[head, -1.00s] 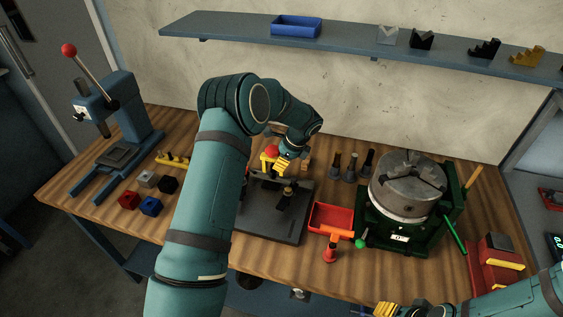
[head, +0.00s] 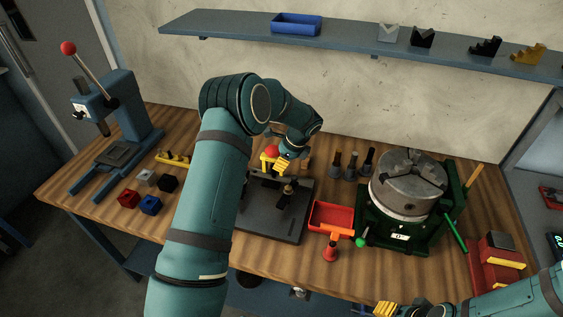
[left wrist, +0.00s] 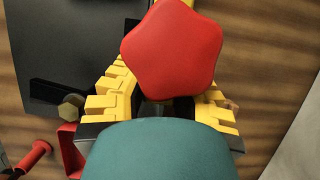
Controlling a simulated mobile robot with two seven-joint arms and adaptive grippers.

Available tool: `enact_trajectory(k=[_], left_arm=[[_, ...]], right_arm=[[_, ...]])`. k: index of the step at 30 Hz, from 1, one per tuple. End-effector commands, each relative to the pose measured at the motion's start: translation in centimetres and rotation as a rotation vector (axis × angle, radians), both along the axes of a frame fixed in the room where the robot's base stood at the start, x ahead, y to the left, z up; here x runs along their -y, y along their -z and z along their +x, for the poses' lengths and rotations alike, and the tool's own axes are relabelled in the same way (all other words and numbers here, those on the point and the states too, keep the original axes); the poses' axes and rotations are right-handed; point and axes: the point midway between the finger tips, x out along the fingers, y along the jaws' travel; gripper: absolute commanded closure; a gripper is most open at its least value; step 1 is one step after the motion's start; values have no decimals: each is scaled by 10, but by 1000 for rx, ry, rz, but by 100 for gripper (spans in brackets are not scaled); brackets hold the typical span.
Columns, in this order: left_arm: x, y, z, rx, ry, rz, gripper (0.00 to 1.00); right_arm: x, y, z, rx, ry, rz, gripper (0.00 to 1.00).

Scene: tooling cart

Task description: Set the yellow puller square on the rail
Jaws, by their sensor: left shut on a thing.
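The yellow puller (head: 267,164) has a red star-shaped knob (head: 271,151), which fills the upper middle of the left wrist view (left wrist: 172,45). My left gripper (head: 282,165) is shut on the puller, its yellow ribbed fingers on both sides below the knob in the left wrist view (left wrist: 165,105). They are over the back of a dark plate (head: 265,222). Black parts stand on this plate, one with a brass bolt (left wrist: 71,107). The rail cannot be told apart, and the puller's underside and any contact are hidden. My right gripper (head: 388,309) is at the bottom edge, its fingertips partly cut off.
A red tray (head: 331,217) and a red-and-orange tool (head: 331,248) lie right of the plate. Dark upright pins (head: 352,167) stand behind, beside a green-based chuck (head: 408,183). Several small blocks (head: 150,205) and a blue press (head: 125,115) are at left.

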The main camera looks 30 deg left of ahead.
Motion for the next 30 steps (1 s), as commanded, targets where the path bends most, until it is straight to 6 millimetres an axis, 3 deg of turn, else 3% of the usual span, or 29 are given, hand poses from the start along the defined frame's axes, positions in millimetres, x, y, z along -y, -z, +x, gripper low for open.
enact_trajectory(k=[30], left_arm=[[0,11,0,2,1,0,100]], right_arm=[[0,7,0,0,0,0,53]])
